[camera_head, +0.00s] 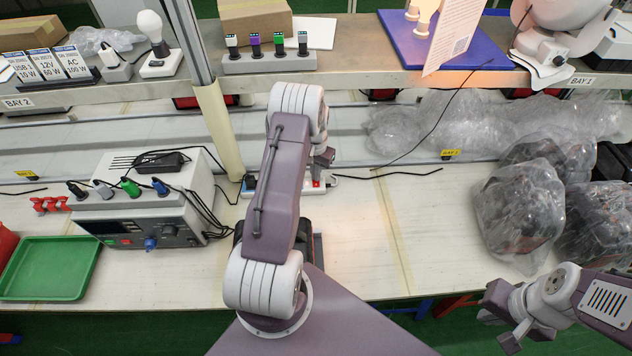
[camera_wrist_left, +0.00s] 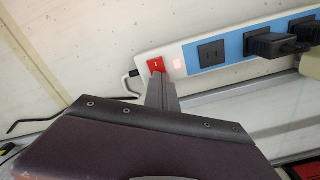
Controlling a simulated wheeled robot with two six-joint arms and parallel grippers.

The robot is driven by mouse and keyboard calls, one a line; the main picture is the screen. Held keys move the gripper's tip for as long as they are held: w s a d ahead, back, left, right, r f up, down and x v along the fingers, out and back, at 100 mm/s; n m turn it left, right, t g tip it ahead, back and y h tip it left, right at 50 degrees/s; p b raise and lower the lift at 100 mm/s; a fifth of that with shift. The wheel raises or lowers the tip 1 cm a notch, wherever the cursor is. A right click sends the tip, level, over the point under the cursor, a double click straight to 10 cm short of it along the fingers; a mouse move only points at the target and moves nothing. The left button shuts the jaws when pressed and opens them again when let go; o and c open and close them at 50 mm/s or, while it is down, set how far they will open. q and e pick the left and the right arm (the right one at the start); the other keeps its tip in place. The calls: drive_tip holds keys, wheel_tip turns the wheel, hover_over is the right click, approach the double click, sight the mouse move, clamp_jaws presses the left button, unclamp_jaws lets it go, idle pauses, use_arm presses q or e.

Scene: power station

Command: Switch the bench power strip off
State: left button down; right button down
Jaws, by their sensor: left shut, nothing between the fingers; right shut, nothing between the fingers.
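The bench power strip (camera_wrist_left: 220,50) is white with a blue socket face, and it lies along the bench's back edge. Its red rocker switch (camera_wrist_left: 157,65) is at the cable end, beside a faintly glowing pinkish indicator (camera_wrist_left: 179,64). In the head view the strip (camera_head: 332,182) is partly hidden behind my left arm, and its red switch (camera_head: 316,184) shows small. My left gripper (camera_head: 323,160) is shut and empty. In the wrist view its fingertips (camera_wrist_left: 160,80) are right at the red switch; I cannot tell whether they touch. My right gripper (camera_head: 507,320) is shut and empty, off the bench's front right.
Black plugs (camera_wrist_left: 268,44) sit in the strip's sockets. A power supply unit (camera_head: 145,225) with colored plugs and a green tray (camera_head: 48,268) stand left. Plastic-wrapped items (camera_head: 520,205) fill the right. A shelf (camera_head: 345,78) runs above. The middle-right bench is clear.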

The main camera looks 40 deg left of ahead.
use_arm(q)
drive_tip(key=shift+r+p, duration=0.55)
wheel_tip(320, 180, up, 6)
drive_tip(key=p, duration=0.4)
drive_tip(key=shift+f, duration=0.1)
